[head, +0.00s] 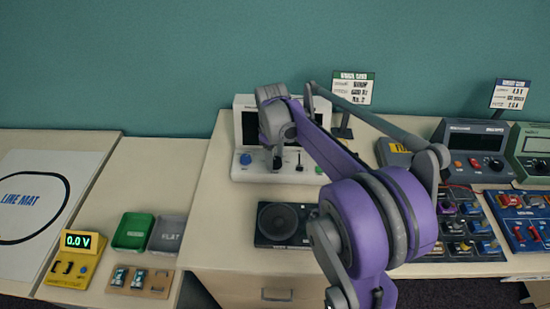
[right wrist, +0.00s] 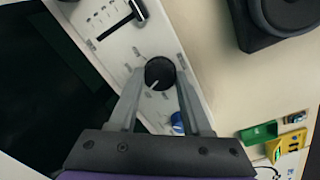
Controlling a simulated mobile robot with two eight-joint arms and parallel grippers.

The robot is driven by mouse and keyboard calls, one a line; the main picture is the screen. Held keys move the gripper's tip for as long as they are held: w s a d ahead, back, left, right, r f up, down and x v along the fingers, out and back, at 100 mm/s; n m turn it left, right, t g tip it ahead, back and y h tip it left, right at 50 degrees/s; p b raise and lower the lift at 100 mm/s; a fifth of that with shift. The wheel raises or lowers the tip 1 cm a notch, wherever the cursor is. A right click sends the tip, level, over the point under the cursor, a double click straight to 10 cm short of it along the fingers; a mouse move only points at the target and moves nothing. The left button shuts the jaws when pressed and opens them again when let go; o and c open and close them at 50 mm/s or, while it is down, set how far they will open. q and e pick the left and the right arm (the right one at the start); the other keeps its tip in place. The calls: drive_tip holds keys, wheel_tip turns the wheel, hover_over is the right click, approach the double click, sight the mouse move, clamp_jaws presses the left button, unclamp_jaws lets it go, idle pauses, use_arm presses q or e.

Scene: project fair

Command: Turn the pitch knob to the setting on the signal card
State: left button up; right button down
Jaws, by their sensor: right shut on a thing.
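The white signal device (head: 240,172) stands on the desk, its dark screen partly hidden by my arm. My right gripper (head: 277,160) reaches down to its front panel. In the right wrist view the round black pitch knob (right wrist: 160,73) sits between the fingertips of my right gripper (right wrist: 158,78), which are shut on its sides. The knob's white pointer line points toward the lower left of that picture. A card with a green top (head: 353,88), which may be the signal card, stands behind the device; its text is too small to read surely. My left gripper is not in view.
A blue knob (head: 245,158) and a black slider (head: 299,161) are on the same panel. A black speaker (head: 283,222) lies in front. Meters and switch boards (head: 465,225) stand right. A green tray (head: 133,231) and yellow meter (head: 74,256) are left.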

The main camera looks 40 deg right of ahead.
drive_tip(key=m, duration=0.4)
drive_tip(key=shift+m, duration=0.4)
drive_tip(key=m, duration=0.4)
drive_tip(key=shift+b, duration=0.35)
drive_tip(key=m, duration=0.5)
drive_tip(key=shift+g, duration=0.3)
drive_tip(key=m, duration=0.4)
drive_tip(key=shift+w+d+m, duration=0.1)
drive_tip(key=shift+m, duration=0.3)
drive_tip(key=shift+c, duration=1.8)
unclamp_jaws()
drive_tip(key=shift+r, duration=0.1)
